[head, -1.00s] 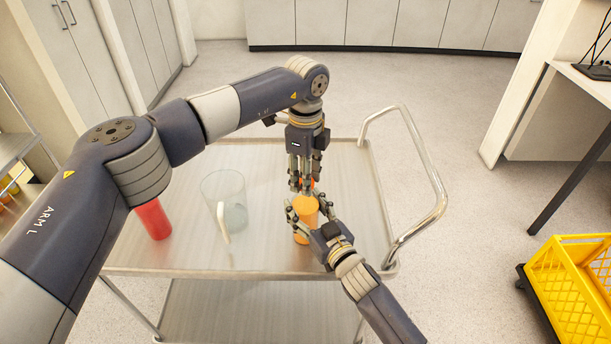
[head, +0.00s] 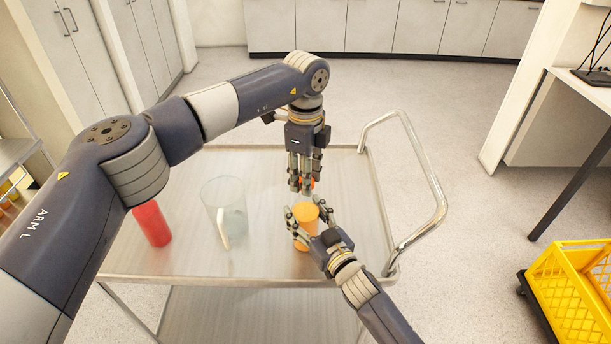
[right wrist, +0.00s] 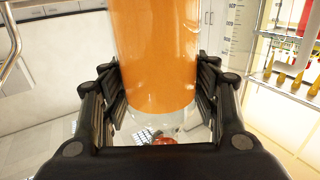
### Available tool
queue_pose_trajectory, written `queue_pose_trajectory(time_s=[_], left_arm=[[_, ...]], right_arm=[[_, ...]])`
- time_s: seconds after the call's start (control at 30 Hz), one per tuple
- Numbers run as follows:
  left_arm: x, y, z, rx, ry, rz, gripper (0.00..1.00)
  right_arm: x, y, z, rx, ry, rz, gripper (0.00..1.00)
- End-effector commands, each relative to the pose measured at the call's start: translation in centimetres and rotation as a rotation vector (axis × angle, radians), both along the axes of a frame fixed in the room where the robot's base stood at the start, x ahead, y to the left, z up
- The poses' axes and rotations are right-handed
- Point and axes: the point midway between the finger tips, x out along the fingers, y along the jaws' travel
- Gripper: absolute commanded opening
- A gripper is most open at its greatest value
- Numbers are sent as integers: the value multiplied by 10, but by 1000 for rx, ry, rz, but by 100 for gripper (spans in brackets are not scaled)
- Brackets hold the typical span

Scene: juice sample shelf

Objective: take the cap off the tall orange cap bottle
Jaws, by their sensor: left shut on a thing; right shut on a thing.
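The tall bottle (head: 303,240) stands upright on the cart, its body orange and its round orange top facing up. My right gripper (head: 307,215) is shut around the bottle from the front right. In the right wrist view the orange bottle (right wrist: 157,55) fills the space between its fingers, with a clear band at the bottle's lower end. My left gripper (head: 304,189) points straight down above the bottle. It is shut on the orange cap (head: 314,184), which shows only as a small patch behind the fingers. A small gap shows between these fingertips and the bottle top.
The metal cart top (head: 180,262) also holds a clear pitcher (head: 226,196) left of the bottle and a red cylinder (head: 152,223) further left. The cart's handle (head: 432,190) rises at the right. A yellow crate (head: 580,290) stands on the floor at the right.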

Motion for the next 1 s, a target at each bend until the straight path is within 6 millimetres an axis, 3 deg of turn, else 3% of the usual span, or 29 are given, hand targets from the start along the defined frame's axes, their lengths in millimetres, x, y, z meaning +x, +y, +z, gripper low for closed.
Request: queue_pose_trajectory(time_s=[0.3, 0.53, 0.57, 0.63, 0.67, 1.0], left_arm=[[0, 0, 36, -1, -2, 0, 4], [0, 0, 39, 0, 0, 0, 4], [0, 0, 39, 0, 0, 0, 3], [0, 0, 39, 0, 0, 0, 3], [0, 0, 39, 0, 0, 0, 3], [0, 0, 38, 0, 0, 0, 3]], right_arm=[[0, 0, -2, -2, 3, -1, 0], [0, 0, -2, -2, 3, -1, 0], [0, 0, -2, -2, 3, -1, 58], [0, 0, -2, -1, 3, -1, 74], [0, 0, -2, -1, 3, -1, 79], [0, 0, 0, 0, 1, 0, 79]])
